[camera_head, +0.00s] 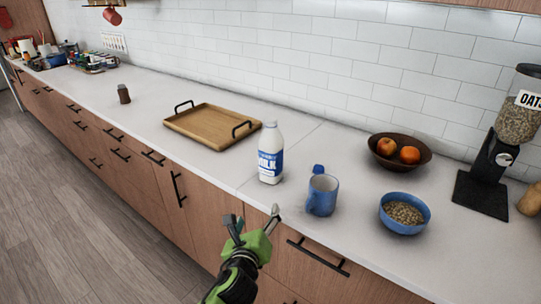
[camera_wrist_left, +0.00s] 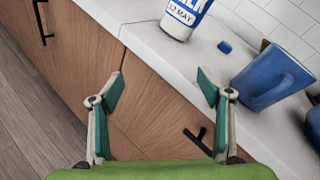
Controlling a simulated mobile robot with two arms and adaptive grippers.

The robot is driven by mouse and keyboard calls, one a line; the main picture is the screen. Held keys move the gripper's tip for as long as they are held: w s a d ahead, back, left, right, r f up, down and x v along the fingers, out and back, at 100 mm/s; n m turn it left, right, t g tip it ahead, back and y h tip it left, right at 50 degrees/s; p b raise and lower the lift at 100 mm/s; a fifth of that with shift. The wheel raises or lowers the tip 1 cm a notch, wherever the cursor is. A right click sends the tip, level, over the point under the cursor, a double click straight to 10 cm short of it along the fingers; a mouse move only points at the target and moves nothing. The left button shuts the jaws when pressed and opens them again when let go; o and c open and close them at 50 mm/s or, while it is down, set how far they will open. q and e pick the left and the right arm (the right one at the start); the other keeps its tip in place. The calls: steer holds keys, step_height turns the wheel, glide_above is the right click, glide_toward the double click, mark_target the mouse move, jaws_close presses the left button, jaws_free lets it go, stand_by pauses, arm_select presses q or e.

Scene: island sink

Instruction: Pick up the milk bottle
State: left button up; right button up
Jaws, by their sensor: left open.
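The milk bottle (camera_head: 270,154) is white with a blue label and stands upright on the white counter near its front edge. In the left wrist view the lower part of the bottle (camera_wrist_left: 183,17) shows at the top, beyond the fingertips; its upper part is out of frame. My left gripper (camera_head: 254,222) is open and empty, in front of the counter edge, nearer than the bottle and apart from it. In the left wrist view its two fingers (camera_wrist_left: 160,91) are spread wide with cabinet front and counter edge between them. My right gripper is in neither view.
A blue mug (camera_head: 323,195) stands right of the bottle, with a small blue object (camera_head: 318,169) behind it. A wooden tray (camera_head: 208,128) lies left of the bottle. A bowl of oats (camera_head: 404,214), a fruit bowl (camera_head: 385,163) and an oats dispenser (camera_head: 488,170) are further right.

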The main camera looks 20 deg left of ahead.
mark_target(269, 160)
arm_select(q)
step_height(269, 160, up, 10)
steer(key=w+d+m+t, duration=0.1)
steer(key=w+m+t, duration=0.2)
steer(key=m, duration=0.3)
steer(key=w, duration=0.5)
steer(key=w+a, duration=0.1)
steer(key=w, duration=0.1)
steer(key=shift+w+f, duration=0.2)
steer(key=shift+w, duration=0.2)
steer(key=shift+w+a, duration=0.2)
steer(key=shift+w, duration=0.8)
steer(key=shift+w+a, duration=0.25)
steer(key=shift+w, duration=0.7)
steer(key=shift+w+a, duration=0.2)
steer(key=shift+w, duration=0.8)
steer(key=c, duration=1.2)
